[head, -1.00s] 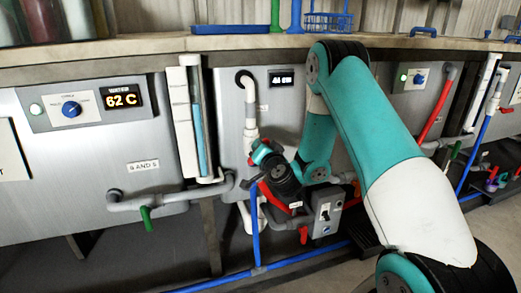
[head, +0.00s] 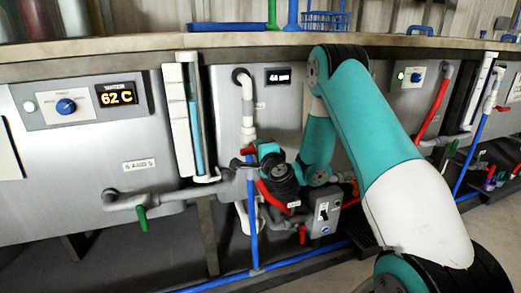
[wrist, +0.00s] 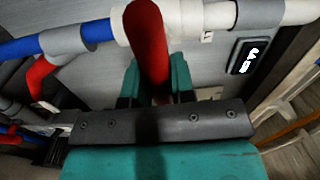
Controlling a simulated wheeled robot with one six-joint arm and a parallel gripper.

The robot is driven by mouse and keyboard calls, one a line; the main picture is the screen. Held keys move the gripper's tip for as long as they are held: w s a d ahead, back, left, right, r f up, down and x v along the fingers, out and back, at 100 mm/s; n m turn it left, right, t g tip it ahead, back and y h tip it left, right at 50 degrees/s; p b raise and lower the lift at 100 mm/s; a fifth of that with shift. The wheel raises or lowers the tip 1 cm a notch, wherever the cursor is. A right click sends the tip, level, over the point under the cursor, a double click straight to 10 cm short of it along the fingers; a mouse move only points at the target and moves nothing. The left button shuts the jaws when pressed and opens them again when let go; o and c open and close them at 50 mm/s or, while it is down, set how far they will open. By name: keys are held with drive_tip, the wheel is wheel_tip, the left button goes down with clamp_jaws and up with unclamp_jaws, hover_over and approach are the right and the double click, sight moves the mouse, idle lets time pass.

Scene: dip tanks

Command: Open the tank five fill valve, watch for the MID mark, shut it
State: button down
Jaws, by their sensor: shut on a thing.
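My gripper (wrist: 153,90) is shut on a red valve handle (wrist: 147,42); its teal fingers lie on both sides of it in the wrist view. The handle sits at the joint of a blue pipe (wrist: 28,47) and a white pipe (wrist: 208,15). In the head view a bit of red handle (head: 249,151) shows at the top of the blue pipe (head: 252,222), just left of my gripper (head: 261,152). A sight tube (head: 197,125) with a blue column stands left of it on a white board; its marks are too small to read.
A small display (head: 278,77) sits on the grey tank panel. A 62 C display (head: 117,96) and blue knob (head: 66,106) are at left. A green-handled valve (head: 142,218) hangs below. A switch box (head: 323,215) and red pipe (head: 272,198) are close under my wrist.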

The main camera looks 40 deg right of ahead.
drive_tip(key=shift+s+f+m, duration=0.1)
drive_tip(key=shift+f+m, duration=0.1)
drive_tip(key=shift+m, duration=0.3)
drive_tip(key=c, duration=1)
unclamp_jaws()
drive_tip(key=shift+r, duration=0.1)
drive_tip(key=shift+o, duration=0.2)
